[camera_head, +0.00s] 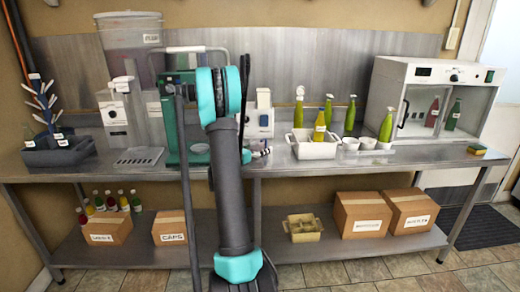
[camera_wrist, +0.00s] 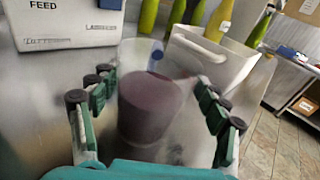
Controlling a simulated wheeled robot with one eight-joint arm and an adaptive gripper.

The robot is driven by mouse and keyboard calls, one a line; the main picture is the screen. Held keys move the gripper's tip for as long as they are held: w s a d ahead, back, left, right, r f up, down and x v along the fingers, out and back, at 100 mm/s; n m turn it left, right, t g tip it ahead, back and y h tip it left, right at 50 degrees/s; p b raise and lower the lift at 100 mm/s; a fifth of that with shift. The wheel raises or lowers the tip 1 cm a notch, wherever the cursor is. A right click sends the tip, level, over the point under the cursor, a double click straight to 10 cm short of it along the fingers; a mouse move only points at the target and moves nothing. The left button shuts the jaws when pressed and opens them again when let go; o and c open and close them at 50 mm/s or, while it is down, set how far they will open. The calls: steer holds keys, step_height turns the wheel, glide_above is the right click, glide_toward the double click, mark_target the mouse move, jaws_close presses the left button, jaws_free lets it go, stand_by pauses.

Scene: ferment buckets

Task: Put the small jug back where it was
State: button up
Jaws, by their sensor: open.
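In the wrist view a clear vessel with dark purplish-red contents (camera_wrist: 150,108), which looks like the small jug, stands upright on the steel counter. My gripper (camera_wrist: 154,80) is open, with its teal and black fingers to the left and right of the vessel. Gaps show between the fingers and its sides, and I see no grip on it. In the head view my arm hides the vessel and most of my gripper.
A white machine labelled FEED (camera_wrist: 65,22) stands close behind on the left. A white bin (camera_wrist: 208,62) with green bottles stands close on the right. In the head view the steel counter (camera_head: 440,154) also bears small white cups (camera_head: 350,144) and a white glass-door cabinet (camera_head: 430,68).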

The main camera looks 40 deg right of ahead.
steer(key=shift+r, duration=0.1)
steer(key=v, duration=1.2)
steer(key=shift+s, duration=0.1)
steer(key=s+a+f+m+y, duration=0.3)
steer(key=s+a+m+y, duration=0.2)
steer(key=a, duration=0.5)
steer(key=s+a+f+m+y, duration=0.4)
steer(key=s+a+m+y, duration=0.2)
steer(key=s+a+m, duration=0.3)
steer(key=s+a+f+m+y, duration=0.4)
steer(key=s+a+m, duration=0.3)
steer(key=s+a, duration=0.4)
steer(key=shift+a+f+y, duration=0.25)
steer(key=shift+a+y, duration=0.65)
steer(key=shift+a, duration=0.15)
